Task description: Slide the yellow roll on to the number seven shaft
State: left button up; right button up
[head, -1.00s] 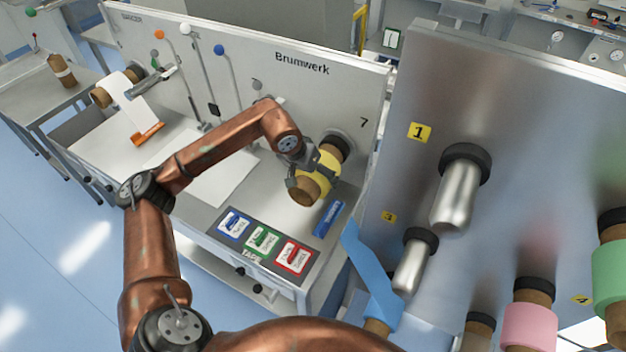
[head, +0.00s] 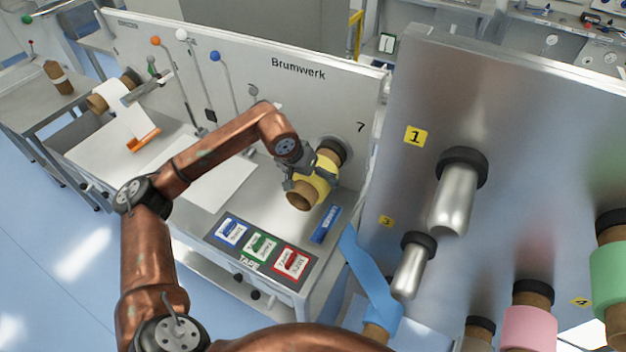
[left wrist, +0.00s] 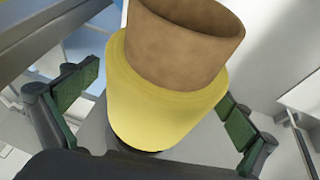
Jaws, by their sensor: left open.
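The yellow roll (head: 317,183) has a brown cardboard core and sits at the number seven shaft on the white Brumwerk panel (head: 300,75). Its back end is at the dark round collar (head: 335,150) beside the printed 7, and its core points out toward me. The shaft itself is hidden by the roll. My left gripper (head: 308,178) is around the roll. In the left wrist view the roll (left wrist: 155,100) stands between the two green-padded fingers, with a visible gap on each side, so the gripper (left wrist: 158,100) is open. My right gripper is not in view.
A metal panel (head: 520,130) with bare shafts marked 1 and 3 stands close on the right, with pink (head: 528,328) and green (head: 608,270) rolls. A tape board (head: 262,248) and a blue box (head: 326,223) lie on the bench below. A blue strip (head: 368,270) hangs nearby.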

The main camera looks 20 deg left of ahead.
pick_arm(q)
jog(key=v, duration=1.1)
jog(key=shift+r, duration=0.4)
